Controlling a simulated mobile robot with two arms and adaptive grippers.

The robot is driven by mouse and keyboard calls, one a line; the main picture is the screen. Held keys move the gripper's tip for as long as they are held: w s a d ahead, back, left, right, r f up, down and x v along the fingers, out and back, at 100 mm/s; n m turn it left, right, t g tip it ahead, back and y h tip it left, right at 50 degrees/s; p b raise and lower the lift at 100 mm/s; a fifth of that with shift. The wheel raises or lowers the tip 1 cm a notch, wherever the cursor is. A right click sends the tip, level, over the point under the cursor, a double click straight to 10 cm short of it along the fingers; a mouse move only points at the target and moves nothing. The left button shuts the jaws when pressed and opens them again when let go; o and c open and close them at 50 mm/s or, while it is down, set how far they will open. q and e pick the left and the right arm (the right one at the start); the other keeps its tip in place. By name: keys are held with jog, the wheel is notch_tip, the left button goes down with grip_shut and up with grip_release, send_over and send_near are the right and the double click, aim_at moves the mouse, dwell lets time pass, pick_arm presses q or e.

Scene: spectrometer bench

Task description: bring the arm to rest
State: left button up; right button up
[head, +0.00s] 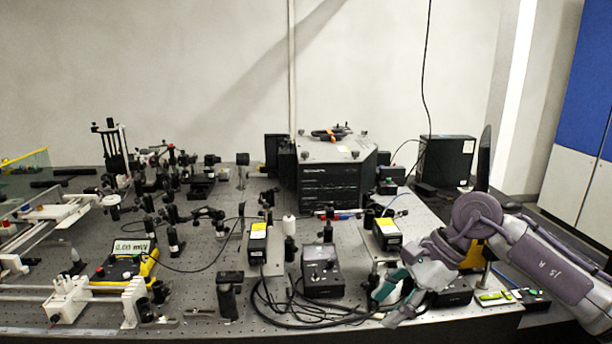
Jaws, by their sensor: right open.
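My right arm (560,265) comes in from the right edge and reaches over the right front of the optical bench (200,320). My right gripper (385,305) is open, with teal fingertips pointing down and to the left. It appears empty. It is close to the bench's front edge, near a black cable and to the right of a black control box (322,272); I cannot tell whether it touches anything. My left gripper is not in view.
A yellow power meter (128,258) sits at the left. A large black instrument (335,175) stands at the back. Small boxes with yellow labels (258,240) (386,231) stand near the middle. Optical mounts crowd the left half. Looped cables (290,315) lie near the front edge.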

jog(key=s+a+r+m+t+y, duration=0.1)
jog(key=s+a+r+m+y, duration=0.15)
jog(key=a+y, duration=0.45)
jog(key=s+a+r+m+y, duration=0.25)
jog(key=a+m+y, duration=0.2)
jog(key=a, duration=0.45)
jog(key=w+d+m+t+h, duration=0.35)
jog(key=m+t, duration=0.55)
jog(key=m, duration=0.4)
jog(key=w+d+m+t+h, duration=0.25)
jog(key=d+m+t, duration=0.25)
jog(key=m+t, duration=0.55)
jog(key=s+d+f+m+g+h, duration=0.2)
jog(key=d+f+m+g+h, duration=0.1)
jog(key=d+f+m+h, duration=0.4)
jog(key=s+d+f+m+g+h, duration=0.2)
jog(key=d+f+m+h, duration=0.15)
jog(key=f+m, duration=0.5)
jog(key=s+d+f+m+g+h, duration=0.15)
jog(key=s+f+m+g, duration=0.35)
jog(key=s+f, duration=0.55)
jog(key=s+d+f+m+g, duration=0.25)
jog(key=s+f+g, duration=0.5)
jog(key=s, duration=0.65)
notch_tip(320, 180, down, 24)
jog(key=a+g, duration=0.1)
jog(key=s+d+f+g, duration=0.1)
jog(key=s+d+f, duration=0.2)
jog(key=s+f, duration=1.4)
jog(key=shift+s, duration=0.25)
